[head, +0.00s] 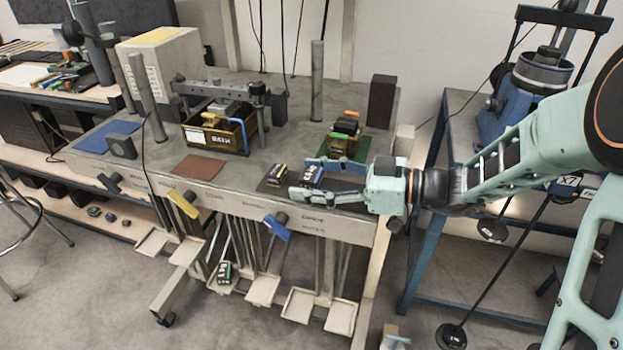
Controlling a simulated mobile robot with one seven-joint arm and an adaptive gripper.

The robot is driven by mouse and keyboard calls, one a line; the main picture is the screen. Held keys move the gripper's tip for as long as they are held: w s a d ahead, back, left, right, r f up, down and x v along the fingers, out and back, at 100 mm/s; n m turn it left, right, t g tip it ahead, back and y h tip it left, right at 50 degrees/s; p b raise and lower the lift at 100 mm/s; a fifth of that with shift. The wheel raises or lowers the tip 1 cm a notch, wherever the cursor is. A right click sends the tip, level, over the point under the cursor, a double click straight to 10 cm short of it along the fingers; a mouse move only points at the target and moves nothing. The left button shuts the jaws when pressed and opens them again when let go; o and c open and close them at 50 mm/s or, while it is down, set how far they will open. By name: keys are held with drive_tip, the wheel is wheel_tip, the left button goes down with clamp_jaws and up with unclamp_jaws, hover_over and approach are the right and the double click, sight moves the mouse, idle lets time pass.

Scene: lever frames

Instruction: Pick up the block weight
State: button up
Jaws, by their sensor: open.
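My gripper (301,178) is open over the front right of the grey table, reaching in from the right. Its two fingers point left. A small dark blue block weight (311,175) with a pale label appears between the fingers; I cannot tell whether they touch it. A second dark block weight (276,176) with a yellowish label stands just left of the fingertips, on a dark mat. A third block weight (225,271), black with green and white, sits on a low hanging pan.
Behind my gripper, a small container (340,145) of coloured items stands on a green mat. A yellow-brown bin (215,136) stands mid-table. A dark upright block (381,99) and a grey post (317,82) stand farther back. A brown mat (199,167) lies bare at left.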

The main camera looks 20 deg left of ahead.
drive_tip(key=shift+c, duration=0.4)
clamp_jaws()
drive_tip(key=shift+r, duration=0.15)
